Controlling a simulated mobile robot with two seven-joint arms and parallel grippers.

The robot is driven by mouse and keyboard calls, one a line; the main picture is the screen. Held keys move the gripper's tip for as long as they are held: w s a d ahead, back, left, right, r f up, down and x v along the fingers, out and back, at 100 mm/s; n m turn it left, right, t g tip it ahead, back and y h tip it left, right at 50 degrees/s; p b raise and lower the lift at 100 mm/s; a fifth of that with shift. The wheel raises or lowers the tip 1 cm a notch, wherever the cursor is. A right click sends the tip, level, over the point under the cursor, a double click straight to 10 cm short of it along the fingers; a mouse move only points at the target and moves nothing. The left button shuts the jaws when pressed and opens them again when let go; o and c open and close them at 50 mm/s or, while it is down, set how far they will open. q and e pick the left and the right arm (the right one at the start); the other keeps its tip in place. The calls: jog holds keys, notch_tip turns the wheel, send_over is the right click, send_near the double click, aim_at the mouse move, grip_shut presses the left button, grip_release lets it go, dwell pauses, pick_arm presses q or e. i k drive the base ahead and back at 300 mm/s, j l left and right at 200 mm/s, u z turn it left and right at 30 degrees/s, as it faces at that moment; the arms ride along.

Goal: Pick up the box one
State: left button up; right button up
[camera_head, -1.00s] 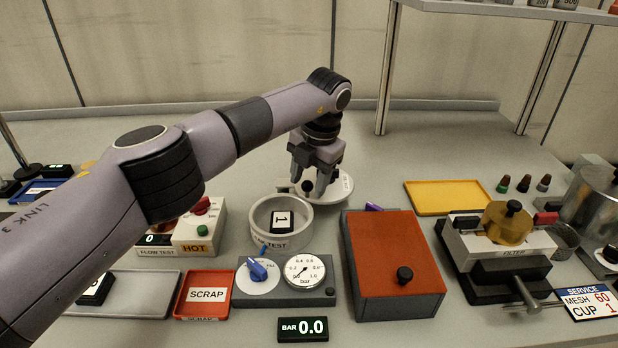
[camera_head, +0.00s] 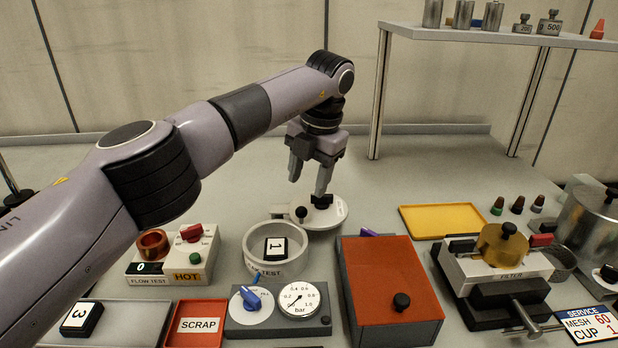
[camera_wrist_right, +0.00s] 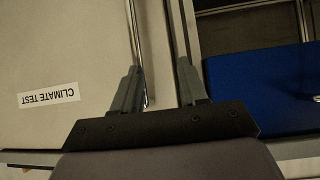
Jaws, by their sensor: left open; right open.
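Box one (camera_head: 276,248) is a small black block with a white label reading 1. It sits inside the round white test dish (camera_head: 250,263), below and left of my left gripper in the head view. My left gripper (camera_head: 308,180) is open and empty, pointing down over a white round device with a black knob (camera_head: 301,212). One fingertip shows in front of a small black part of that device; I cannot tell whether they touch. My right gripper (camera_wrist_right: 160,75) is open and empty in the right wrist view, away from box one.
A grey tray (camera_head: 130,317) holds a box labelled 3 (camera_head: 81,318). A red SCRAP tray (camera_head: 197,321), a pressure gauge (camera_head: 299,299) and an orange-topped case (camera_head: 388,275) stand in front. A yellow tray (camera_head: 442,220) lies right.

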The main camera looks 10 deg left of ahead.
aim_at(276, 248)
jog(key=k, duration=1)
